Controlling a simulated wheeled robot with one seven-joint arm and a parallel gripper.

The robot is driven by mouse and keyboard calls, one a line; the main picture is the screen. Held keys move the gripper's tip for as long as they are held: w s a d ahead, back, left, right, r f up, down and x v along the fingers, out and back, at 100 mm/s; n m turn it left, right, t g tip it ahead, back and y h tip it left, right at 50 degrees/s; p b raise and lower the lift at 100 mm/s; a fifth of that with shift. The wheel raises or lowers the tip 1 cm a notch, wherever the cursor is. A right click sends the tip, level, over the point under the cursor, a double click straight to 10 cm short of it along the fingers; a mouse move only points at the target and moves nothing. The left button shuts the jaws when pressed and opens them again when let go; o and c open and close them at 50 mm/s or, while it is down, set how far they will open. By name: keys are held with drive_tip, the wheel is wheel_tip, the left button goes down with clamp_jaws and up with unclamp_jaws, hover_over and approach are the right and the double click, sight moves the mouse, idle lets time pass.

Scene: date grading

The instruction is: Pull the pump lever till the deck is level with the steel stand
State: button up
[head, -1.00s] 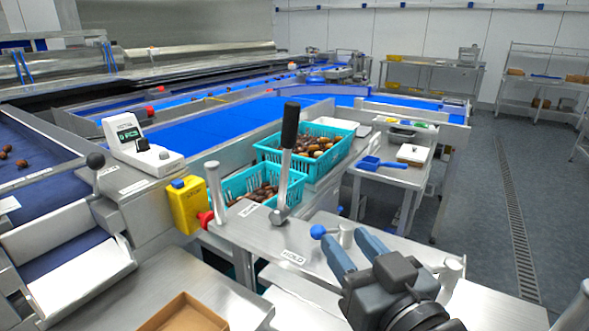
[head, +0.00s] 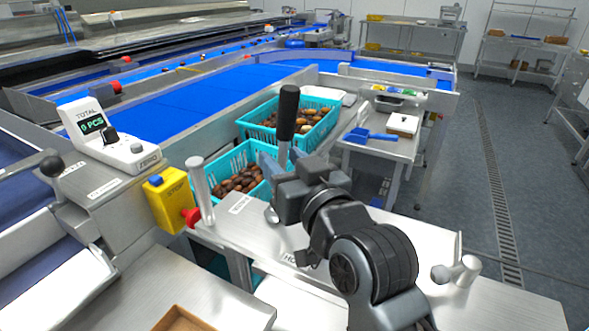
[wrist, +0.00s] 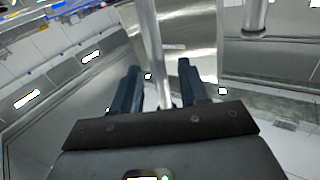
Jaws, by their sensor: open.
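The pump lever (head: 287,112) has a black grip on a steel shaft and stands roughly upright on a steel top (head: 240,218). My gripper (head: 282,160) is at the lever, below the black grip. In the wrist view, the steel shaft (wrist: 154,45) passes between my two open fingers (wrist: 157,88); I see no clear contact. A steel stand (head: 380,150) holds a blue scoop and a white board. Turquoise crates of dates sit left of it. The deck's level against the stand is hard to judge here.
The rear crate (head: 318,130) and front crate (head: 217,188) are close behind the lever. A ball-ended steel fitting (head: 457,272) is at right. The floor beyond is clear.

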drive_tip(key=shift+w+a, duration=0.2)
drive_tip(key=shift+w, duration=0.2)
clamp_jaws()
idle(0.4)
